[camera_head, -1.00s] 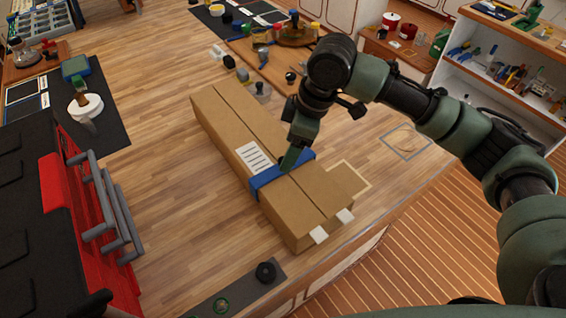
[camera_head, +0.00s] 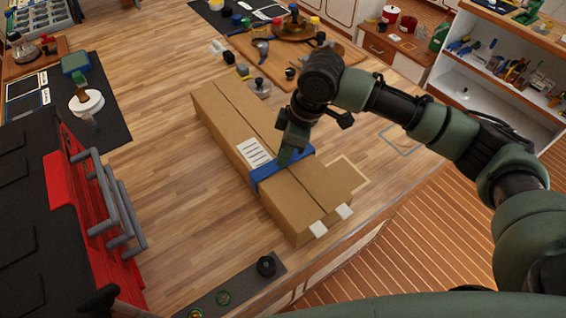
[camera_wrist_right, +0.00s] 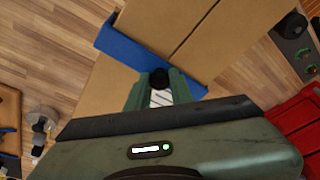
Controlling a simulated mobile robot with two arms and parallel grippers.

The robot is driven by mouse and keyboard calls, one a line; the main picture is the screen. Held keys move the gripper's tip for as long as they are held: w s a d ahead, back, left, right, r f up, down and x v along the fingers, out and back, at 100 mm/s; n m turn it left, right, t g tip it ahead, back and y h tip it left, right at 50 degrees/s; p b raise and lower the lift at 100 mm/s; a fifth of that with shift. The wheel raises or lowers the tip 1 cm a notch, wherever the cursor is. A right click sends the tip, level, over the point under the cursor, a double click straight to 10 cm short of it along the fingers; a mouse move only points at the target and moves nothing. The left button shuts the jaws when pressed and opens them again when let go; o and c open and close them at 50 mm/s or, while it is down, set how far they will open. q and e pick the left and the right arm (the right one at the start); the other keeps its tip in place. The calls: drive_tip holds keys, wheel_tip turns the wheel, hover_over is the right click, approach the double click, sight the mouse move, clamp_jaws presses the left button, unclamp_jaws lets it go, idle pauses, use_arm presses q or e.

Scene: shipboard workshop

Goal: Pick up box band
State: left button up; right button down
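The blue box band (camera_head: 298,164) wraps across a long brown cardboard box (camera_head: 225,112) lying on the wooden table. A white printed label (camera_head: 254,153) sits on the box beside the band. My right gripper (camera_head: 284,157) points down at the band's top, at or very near it. In the right wrist view the gripper (camera_wrist_right: 158,76) is over the edge of the band (camera_wrist_right: 128,48), with the label (camera_wrist_right: 160,98) showing between its fingers. A dark patch at the tips hides whether they meet or hold the band. My left gripper is not in view.
A red and black tool chest (camera_head: 75,210) with grey handles stands left of the box. A dark strip (camera_head: 235,290) with small round parts lies at the near edge. A wooden board (camera_head: 275,65) with jars lies behind. Bare table (camera_head: 165,170) separates the box and chest.

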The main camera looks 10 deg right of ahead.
drive_tip(key=shift+s+d+f, duration=0.1)
drive_tip(key=shift+s+f, duration=0.05)
drive_tip(key=shift+f, duration=0.1)
